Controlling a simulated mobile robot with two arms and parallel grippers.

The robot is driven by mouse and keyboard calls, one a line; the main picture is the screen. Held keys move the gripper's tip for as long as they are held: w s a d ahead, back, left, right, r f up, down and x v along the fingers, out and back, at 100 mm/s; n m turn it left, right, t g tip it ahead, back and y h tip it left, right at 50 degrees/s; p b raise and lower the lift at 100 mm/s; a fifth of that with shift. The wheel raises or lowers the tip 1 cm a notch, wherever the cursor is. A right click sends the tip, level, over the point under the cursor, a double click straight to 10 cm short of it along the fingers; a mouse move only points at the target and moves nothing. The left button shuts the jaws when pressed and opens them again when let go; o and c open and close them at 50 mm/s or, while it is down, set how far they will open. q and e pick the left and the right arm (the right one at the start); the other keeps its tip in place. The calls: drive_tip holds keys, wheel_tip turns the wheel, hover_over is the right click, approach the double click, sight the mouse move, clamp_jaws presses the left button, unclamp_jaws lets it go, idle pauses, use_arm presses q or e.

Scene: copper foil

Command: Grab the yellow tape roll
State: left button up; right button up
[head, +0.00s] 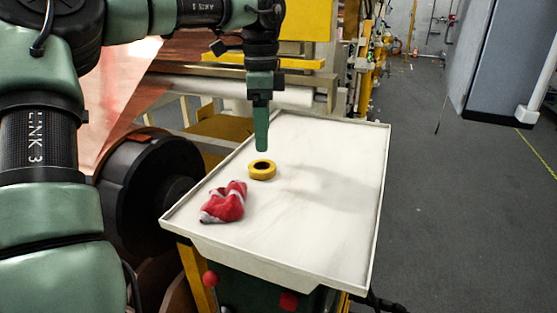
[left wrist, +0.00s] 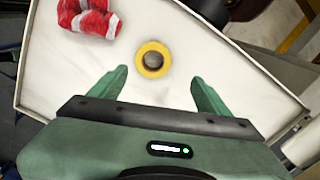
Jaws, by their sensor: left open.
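The yellow tape roll (head: 262,170) lies flat on the white tray table, with a dark hole in its middle. In the left wrist view the tape roll (left wrist: 153,70) lies ahead of the fingertips, about midway between them. My left gripper (head: 262,150) points down just above the roll in the head view. In the left wrist view my left gripper (left wrist: 156,76) is open, with two green fingers apart and nothing between them. My right gripper does not show.
A red and white cloth (head: 226,202) lies on the tray table (head: 330,240) near the roll, to its lower left. The table has a raised rim. Its right part is bare. A dark roller (head: 150,180) stands left of the table.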

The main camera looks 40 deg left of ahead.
sight(260, 161)
use_arm(q)
drive_tip(key=shift+f, duration=0.45)
drive_tip(key=f+p, duration=0.1)
drive_tip(key=s+f+p, duration=0.2)
drive_tip(key=shift+d+f, duration=0.15)
drive_tip(key=shift+f, duration=0.15)
drive_tip(key=shift+w+f+p, duration=0.15)
drive_tip(key=shift+f+p, duration=0.05)
drive_tip(key=shift+f, duration=0.4)
drive_tip(key=shift+w+f+p, duration=0.15)
drive_tip(key=shift+f, duration=0.7)
drive_tip(key=shift+r, duration=0.1)
drive_tip(key=c, duration=1.4)
